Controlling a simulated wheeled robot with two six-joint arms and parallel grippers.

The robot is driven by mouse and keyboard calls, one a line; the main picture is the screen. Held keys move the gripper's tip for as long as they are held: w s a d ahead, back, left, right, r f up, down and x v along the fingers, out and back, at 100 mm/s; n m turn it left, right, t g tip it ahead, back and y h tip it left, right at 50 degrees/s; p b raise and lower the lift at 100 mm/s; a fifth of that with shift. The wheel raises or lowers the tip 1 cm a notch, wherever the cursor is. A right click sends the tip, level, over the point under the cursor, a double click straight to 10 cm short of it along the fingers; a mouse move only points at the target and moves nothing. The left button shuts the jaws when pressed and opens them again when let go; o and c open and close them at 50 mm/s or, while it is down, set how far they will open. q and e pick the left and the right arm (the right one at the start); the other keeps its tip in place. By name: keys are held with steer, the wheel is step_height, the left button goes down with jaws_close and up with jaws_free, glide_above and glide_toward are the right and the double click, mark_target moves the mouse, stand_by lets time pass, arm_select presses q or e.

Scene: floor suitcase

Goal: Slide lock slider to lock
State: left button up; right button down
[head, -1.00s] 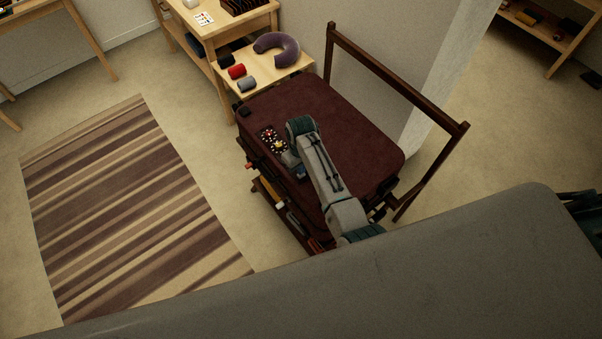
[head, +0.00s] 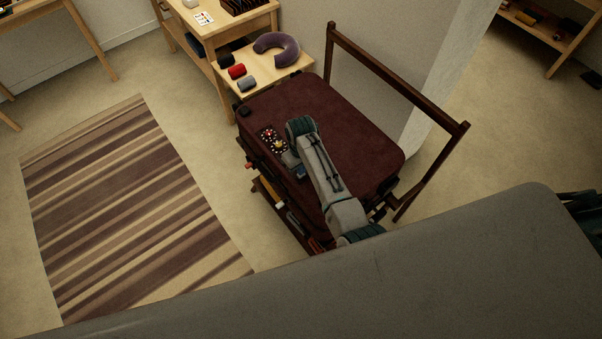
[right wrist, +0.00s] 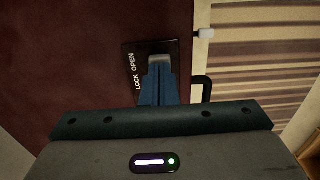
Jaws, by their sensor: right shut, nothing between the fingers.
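The maroon suitcase (head: 355,130) lies flat, its top facing up. In the right wrist view, a dark lock plate (right wrist: 130,58) lettered LOCK and OPEN is set in the maroon suitcase top (right wrist: 75,60). A grey metal slider (right wrist: 160,61) shows on the plate, level with the word OPEN. My right gripper (right wrist: 158,76) is shut and empty, its blue fingers right at the slider's near side; whether they touch it I cannot tell. The fingers hide part of the plate. In the head view my right gripper (head: 299,172) is over the suitcase's left side. My left gripper is out of view.
Round dials (head: 270,138) sit near the suitcase's left edge. A dark wooden rail (head: 400,80) stands behind it. A low table (head: 300,68) with a purple neck pillow (head: 277,47) is beyond. A striped rug (head: 120,215) covers open floor at left.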

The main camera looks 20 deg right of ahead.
steer(key=shift+f, duration=0.55)
steer(key=shift+w+a+b, duration=0.1)
steer(key=shift+w+b, duration=0.15)
steer(key=shift+b, duration=0.15)
steer(key=shift+w+a+b, duration=0.25)
steer(key=shift+w, duration=0.3)
steer(key=shift+w+a+b, duration=0.2)
steer(key=shift+w, duration=0.3)
step_height(320, 180, up, 3)
steer(key=p, duration=0.3)
steer(key=shift+w, duration=0.15)
steer(key=shift+r, duration=1.55)
